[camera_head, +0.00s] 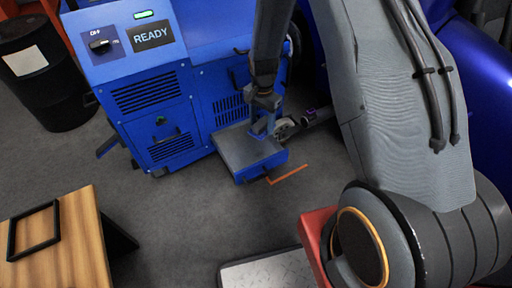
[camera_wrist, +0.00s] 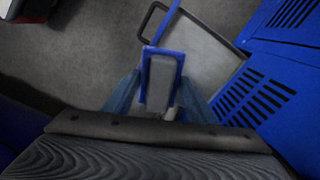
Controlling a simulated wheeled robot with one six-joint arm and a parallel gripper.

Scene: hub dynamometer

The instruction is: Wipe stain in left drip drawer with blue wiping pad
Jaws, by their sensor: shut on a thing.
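My gripper (camera_head: 262,128) is shut on the blue wiping pad, a grey block with blue edges (camera_wrist: 160,82) between the fingers in the wrist view. In the head view the pad is mostly hidden by the gripper. Gripper and pad are over or at the right side of a pulled-out drawer (camera_head: 240,150) with a grey inside and blue front. It also shows in the wrist view (camera_wrist: 208,52). I cannot tell whether the pad touches the drawer floor. No stain can be made out. A drawer panel with a handle (camera_head: 170,140) at the machine's left is shut.
The blue machine (camera_head: 200,60) with a READY display stands behind the drawer. A hub-like metal part (camera_head: 284,128) is close right of the gripper. A black drum (camera_head: 40,75) stands at left, a wooden table (camera_head: 80,240) at front left. Floor between them is clear.

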